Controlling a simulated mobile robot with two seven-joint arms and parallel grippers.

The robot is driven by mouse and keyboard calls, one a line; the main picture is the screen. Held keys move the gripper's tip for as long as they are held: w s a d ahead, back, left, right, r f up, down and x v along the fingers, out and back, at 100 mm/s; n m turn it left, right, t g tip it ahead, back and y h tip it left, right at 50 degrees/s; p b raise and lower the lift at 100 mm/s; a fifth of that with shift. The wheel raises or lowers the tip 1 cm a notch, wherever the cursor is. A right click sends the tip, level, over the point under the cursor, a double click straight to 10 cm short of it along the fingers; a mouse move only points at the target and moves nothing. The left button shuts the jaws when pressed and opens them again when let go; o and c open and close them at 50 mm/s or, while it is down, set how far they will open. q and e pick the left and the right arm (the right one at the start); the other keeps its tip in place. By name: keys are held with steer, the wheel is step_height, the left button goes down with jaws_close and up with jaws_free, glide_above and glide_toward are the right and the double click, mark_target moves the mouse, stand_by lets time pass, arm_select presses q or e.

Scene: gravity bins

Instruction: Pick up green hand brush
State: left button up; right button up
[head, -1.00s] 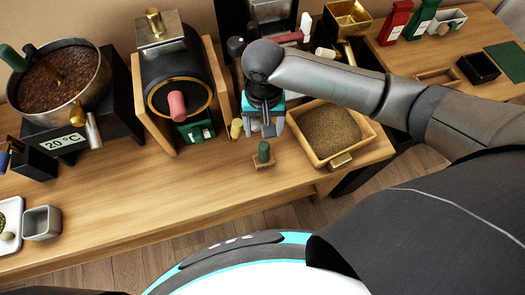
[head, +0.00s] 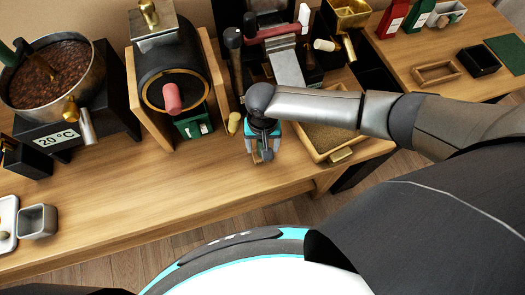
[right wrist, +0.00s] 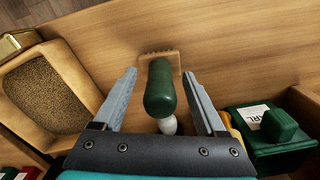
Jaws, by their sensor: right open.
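The green hand brush (right wrist: 159,90) is in the middle of the right wrist view. It has a dark green rounded handle and a pale wooden base with a toothed or bristled edge, on the wooden table (head: 180,195). My right gripper (right wrist: 160,74) is open, with one finger on each side of the brush handle and a visible gap on both sides. In the head view my right gripper (head: 262,152) is over the table's front part and hides most of the brush. My left gripper is not in view.
A tray of brown grains (right wrist: 45,92) stands on one side of the brush, and a green box (right wrist: 268,138) on the other. A drum roaster (head: 172,75) and a bean pot (head: 55,75) stand further left.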

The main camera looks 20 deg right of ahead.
jaws_close()
stand_by(0.6)
stand_by(0.8)
